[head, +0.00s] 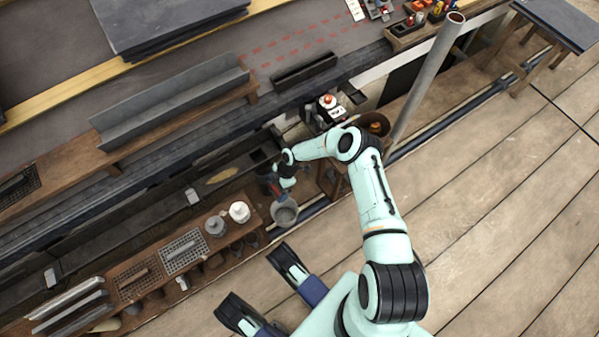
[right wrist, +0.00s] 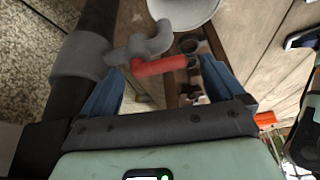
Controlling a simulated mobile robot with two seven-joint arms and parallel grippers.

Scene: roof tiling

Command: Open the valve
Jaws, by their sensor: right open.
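The valve (right wrist: 140,48) is a grey tap body on a dark pipe, with a red lever handle (right wrist: 160,66) pointing to the right in the right wrist view. My right gripper (right wrist: 160,80) is open, with one blue finger on each side of the red handle. I cannot tell whether either finger touches it. In the head view my right gripper (head: 281,190) is low beside the gutter, just above a grey bucket (head: 284,213), and the wrist hides most of the valve.
The bucket's pale rim (right wrist: 185,10) is close beyond the valve. A wooden shelf (head: 150,262) with trowels, pots and a white jug (head: 239,211) stands to the left. A tall grey pipe (head: 425,85) rises on the right. The plank floor (head: 490,210) is clear on the right.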

